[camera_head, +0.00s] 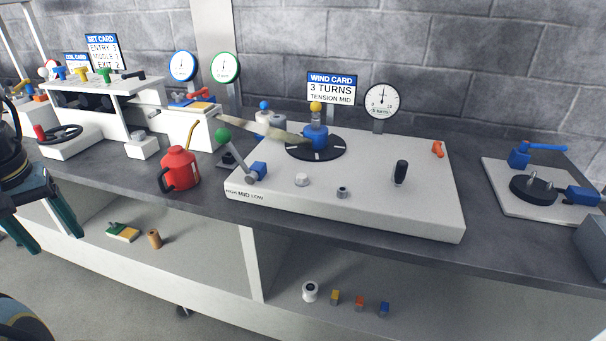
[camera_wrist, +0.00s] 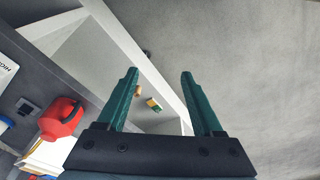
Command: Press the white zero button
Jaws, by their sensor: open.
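A small round white button (camera_head: 302,180) stands on the front part of the white wind unit (camera_head: 380,216), between a blue block with a green-knobbed lever on its left and a small grey socket-like part on its right. I cannot read any zero mark on it. My gripper (camera_head: 46,248) is at the far left in the head view, in front of the bench and well away from the button. Its two green fingers are apart and empty, and they also show in the wrist view (camera_wrist: 160,75). The button does not show in the wrist view.
A red oil can (camera_head: 180,170) stands on the bench left of the wind unit. The green-knobbed lever (camera_head: 233,149), a blue hub (camera_head: 316,135) and a black handle (camera_head: 400,172) rise from the unit. Small parts lie on the lower shelf (camera_head: 215,225). Open floor lies in front.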

